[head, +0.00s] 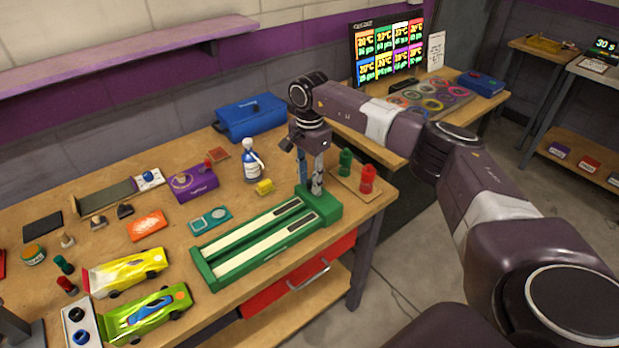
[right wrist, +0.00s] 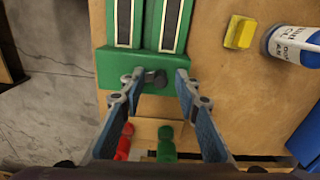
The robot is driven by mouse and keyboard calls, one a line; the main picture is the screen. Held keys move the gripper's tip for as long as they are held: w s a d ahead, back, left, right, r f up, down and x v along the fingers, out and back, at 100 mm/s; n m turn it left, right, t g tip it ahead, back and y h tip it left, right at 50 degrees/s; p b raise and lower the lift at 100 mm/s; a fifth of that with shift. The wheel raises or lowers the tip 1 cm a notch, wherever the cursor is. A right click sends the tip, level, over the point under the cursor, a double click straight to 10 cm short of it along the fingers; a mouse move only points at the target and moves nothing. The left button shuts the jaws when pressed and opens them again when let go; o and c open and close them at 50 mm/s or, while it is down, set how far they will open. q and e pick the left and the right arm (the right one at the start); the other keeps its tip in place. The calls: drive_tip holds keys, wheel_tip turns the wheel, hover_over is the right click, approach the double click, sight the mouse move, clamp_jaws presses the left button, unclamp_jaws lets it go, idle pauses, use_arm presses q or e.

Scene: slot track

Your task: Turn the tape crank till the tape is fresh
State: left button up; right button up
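The green two-lane cleaning track (head: 250,247) lies on the workbench, with pale tape strips in its lanes. Its green end block (head: 320,207) is at the far right end; in the right wrist view (right wrist: 118,67) it is at the top. A small dark crank (right wrist: 155,77) sticks out at the block's edge. My right gripper (head: 317,188) points down over the block. In the right wrist view its fingers (right wrist: 158,82) are open on either side of the crank, with gaps visible. The crank is hidden in the head view.
A yellow car (head: 125,272) and a green car (head: 145,313) are at the front left.

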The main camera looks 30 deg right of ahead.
clamp_jaws()
idle(0.3)
